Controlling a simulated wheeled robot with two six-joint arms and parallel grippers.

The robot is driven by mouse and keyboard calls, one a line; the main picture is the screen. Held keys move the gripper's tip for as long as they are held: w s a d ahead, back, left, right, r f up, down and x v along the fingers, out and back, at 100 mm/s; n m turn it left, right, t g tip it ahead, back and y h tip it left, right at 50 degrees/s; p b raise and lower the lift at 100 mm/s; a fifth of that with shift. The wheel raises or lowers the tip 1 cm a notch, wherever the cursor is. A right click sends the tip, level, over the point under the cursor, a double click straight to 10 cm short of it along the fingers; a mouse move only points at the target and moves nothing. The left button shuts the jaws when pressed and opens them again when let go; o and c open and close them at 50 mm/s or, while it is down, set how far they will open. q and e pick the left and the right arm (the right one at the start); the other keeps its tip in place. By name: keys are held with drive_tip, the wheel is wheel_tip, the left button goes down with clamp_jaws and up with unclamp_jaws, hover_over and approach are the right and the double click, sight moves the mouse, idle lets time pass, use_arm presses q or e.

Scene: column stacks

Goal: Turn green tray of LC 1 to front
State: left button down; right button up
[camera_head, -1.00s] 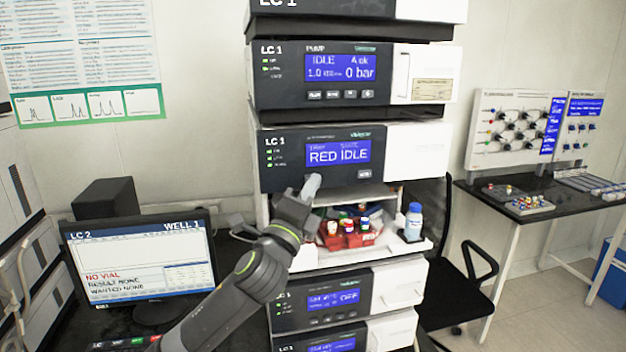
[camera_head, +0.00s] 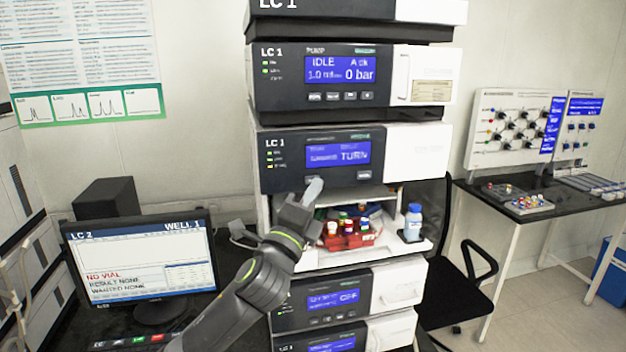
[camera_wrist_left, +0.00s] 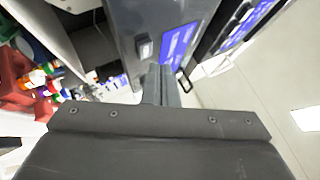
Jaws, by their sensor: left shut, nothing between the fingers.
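The LC 1 unit with the tray opening has a dark front panel (camera_head: 285,172), and its display (camera_head: 337,153) reads TURN. A red tray (camera_head: 350,241) with several capped vials sits at the front of the opening below. No green tray can be made out clearly; the inside behind the red tray is partly hidden. My left gripper (camera_head: 313,188) is shut and empty, its tips at the panel's lower edge by a button (camera_head: 312,179). The wrist view shows the closed fingers (camera_wrist_left: 160,78) close to a pale button (camera_wrist_left: 145,48); contact cannot be told. My right gripper is out of view.
A bottle with a blue cap (camera_head: 413,222) stands on the ledge right of the red tray. Another button (camera_head: 369,174) is on the panel's right. A monitor (camera_head: 140,262) stands left of the stack. A black chair (camera_head: 465,290) is at the right.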

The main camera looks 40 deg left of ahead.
use_arm(q)
drive_tip(key=shift+d, duration=0.1)
drive_tip(key=s+d, duration=0.1)
drive_tip(key=s+d+p, duration=0.1)
drive_tip(key=s+d, duration=0.1)
drive_tip(key=shift+s+d+p, duration=0.1)
drive_tip(key=shift+d+p, duration=0.2)
drive_tip(key=shift+f, duration=0.1)
idle(5.3)
